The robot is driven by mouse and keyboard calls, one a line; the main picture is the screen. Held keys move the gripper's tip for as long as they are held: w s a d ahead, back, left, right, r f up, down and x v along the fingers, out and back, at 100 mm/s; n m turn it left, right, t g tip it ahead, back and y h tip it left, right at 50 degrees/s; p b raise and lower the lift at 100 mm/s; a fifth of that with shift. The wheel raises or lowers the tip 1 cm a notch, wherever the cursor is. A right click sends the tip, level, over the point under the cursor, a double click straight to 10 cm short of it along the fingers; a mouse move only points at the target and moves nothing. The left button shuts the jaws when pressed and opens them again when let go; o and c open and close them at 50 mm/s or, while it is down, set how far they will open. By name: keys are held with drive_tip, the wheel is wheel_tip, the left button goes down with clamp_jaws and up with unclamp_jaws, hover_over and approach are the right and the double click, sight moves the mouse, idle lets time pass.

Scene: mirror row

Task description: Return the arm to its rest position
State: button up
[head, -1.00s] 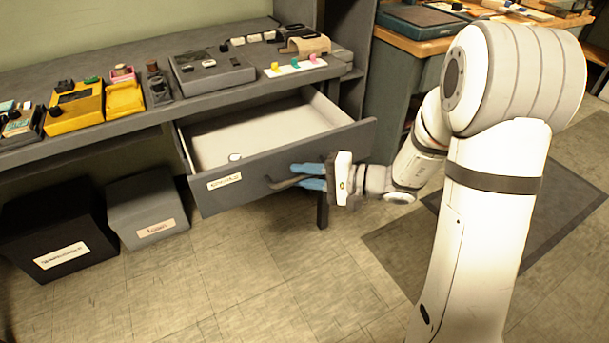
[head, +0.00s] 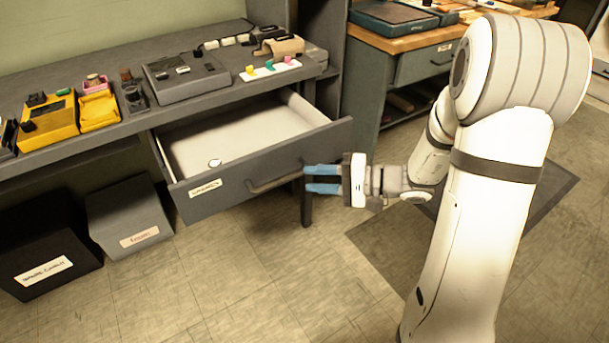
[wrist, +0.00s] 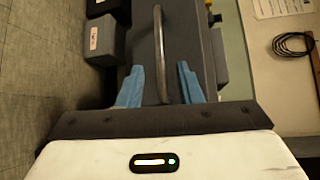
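My gripper (head: 308,179) is open and empty, its two blue fingers apart in front of the drawer. The grey drawer (head: 225,188) under the bench is pulled open. Its bar handle (head: 268,185) lies just left of my fingertips in the head view. In the wrist view the handle (wrist: 160,50) shows beyond and between the fingers (wrist: 160,88), and nothing is gripped. A small round white item (head: 214,163) lies inside the otherwise bare visible part of the drawer.
The bench top (head: 140,122) holds yellow devices (head: 50,120), a grey device (head: 185,75) and a white strip with coloured pieces (head: 270,70). Two labelled bins (head: 128,215) (head: 45,265) stand below. A second bench (head: 415,65) is behind my arm. The floor in front is clear.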

drive_tip(key=shift+s, duration=0.1)
idle(0.4)
drive_tip(key=s+d+r+n+g+h+p, duration=0.1)
drive_tip(key=s+r+n+g+h+p, duration=0.55)
drive_tip(key=s+r+p, duration=0.8)
drive_tip(key=s+d+r+m+t+h+p, duration=0.1)
drive_tip(key=d+r+h+p, duration=0.3)
drive_tip(key=r, duration=0.4)
drive_tip(key=s+d+r+m+t+h+p, duration=0.1)
drive_tip(key=d+r+t+h+p, duration=0.3)
drive_tip(key=r+p, duration=0.4)
drive_tip(key=shift+d+r+h+p, duration=0.3)
drive_tip(key=shift+d+r+h, duration=0.25)
drive_tip(key=shift+d+h, duration=0.3)
